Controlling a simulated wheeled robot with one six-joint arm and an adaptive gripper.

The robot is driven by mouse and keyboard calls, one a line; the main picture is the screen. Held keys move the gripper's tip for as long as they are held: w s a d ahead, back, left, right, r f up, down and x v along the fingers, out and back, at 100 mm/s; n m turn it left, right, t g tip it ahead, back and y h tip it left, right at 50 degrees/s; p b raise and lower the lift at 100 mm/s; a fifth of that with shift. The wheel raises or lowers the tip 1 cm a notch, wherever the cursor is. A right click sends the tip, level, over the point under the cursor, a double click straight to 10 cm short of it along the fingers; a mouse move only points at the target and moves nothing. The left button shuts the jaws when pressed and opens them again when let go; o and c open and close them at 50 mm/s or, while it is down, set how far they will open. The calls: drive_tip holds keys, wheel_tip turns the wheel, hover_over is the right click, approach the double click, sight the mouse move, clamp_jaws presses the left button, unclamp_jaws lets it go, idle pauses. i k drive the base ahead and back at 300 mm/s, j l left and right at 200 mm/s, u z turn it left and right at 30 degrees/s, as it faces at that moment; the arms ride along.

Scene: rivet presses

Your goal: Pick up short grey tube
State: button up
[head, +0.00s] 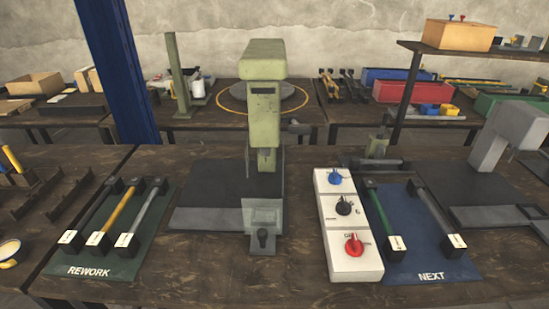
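A light grey tube (147,213) lies on the green mat marked REWORK (96,272), at the right of a yellow tube (117,212) and a dark tube (92,213). Each has a dark block at its far end and a white tag at its near end. A darker grey tube (434,212) lies on the blue mat (425,268) at the right, beside a green tube (383,211). The grey tubes look similar in length, so I cannot tell which is the short one. My gripper is not in view.
A pale green rivet press (262,95) stands mid-table between the mats. A white control box (347,225) with blue, black and red knobs stands left of the blue mat. A blue post (113,65) rises behind the green mat. A grey press (510,130) stands at far right.

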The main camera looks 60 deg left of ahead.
sight(405, 162)
drive_tip(key=u, duration=1.5)
drive_tip(key=i+l+u, duration=0.15)
drive_tip(key=l, duration=0.2)
drive_tip(key=i+l+u, duration=0.2)
drive_tip(key=l, duration=0.2)
drive_tip(key=i+l+u, duration=0.15)
drive_tip(key=l, duration=0.25)
